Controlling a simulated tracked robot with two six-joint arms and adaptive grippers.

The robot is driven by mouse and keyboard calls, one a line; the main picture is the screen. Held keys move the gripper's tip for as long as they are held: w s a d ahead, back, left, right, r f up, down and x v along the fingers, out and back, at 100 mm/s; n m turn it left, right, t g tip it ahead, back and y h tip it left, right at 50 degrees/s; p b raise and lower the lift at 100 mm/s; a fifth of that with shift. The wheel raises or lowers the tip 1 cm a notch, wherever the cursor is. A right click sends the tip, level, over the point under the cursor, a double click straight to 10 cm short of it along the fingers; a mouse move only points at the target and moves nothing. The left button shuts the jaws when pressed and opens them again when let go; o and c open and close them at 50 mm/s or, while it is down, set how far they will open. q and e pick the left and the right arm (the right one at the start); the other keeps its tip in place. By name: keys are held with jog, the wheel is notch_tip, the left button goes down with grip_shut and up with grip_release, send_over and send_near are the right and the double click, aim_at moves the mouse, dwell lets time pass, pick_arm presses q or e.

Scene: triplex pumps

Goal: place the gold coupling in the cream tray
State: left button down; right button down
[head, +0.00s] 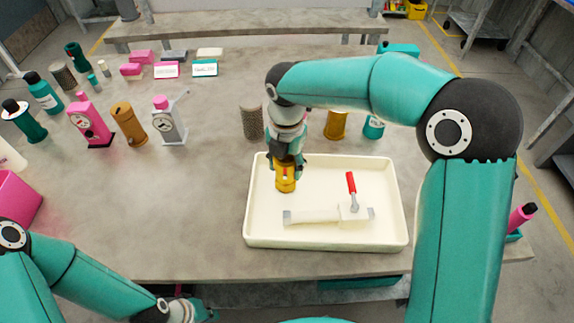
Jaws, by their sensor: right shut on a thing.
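The cream tray (392,237) lies on the grey table in front of me. My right gripper (286,172) points down over the tray's back left part and is shut on the gold coupling (286,185). The coupling is upright, inside the tray's outline; I cannot tell whether it touches the tray floor. The fingers hide its upper part. My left gripper (203,312) is low at the bottom edge, in front of the table, far from the coupling. Its fingers are too small and cut off to read.
A white valve with a red handle (351,184) lies in the tray's right half. Behind the tray stand a dark mesh cylinder (252,122), a gold cylinder (336,126) and a teal container (373,128). Pink and grey pumps, bottles and another gold cylinder (128,123) stand left.

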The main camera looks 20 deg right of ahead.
jog(key=shift+f, duration=0.15)
jog(key=shift+c, duration=2.2)
grip_release()
jog(key=shift+f, duration=0.1)
notch_tip(320, 180, up, 12)
jog(key=p, duration=0.1)
jog(key=shift+s, duration=0.1)
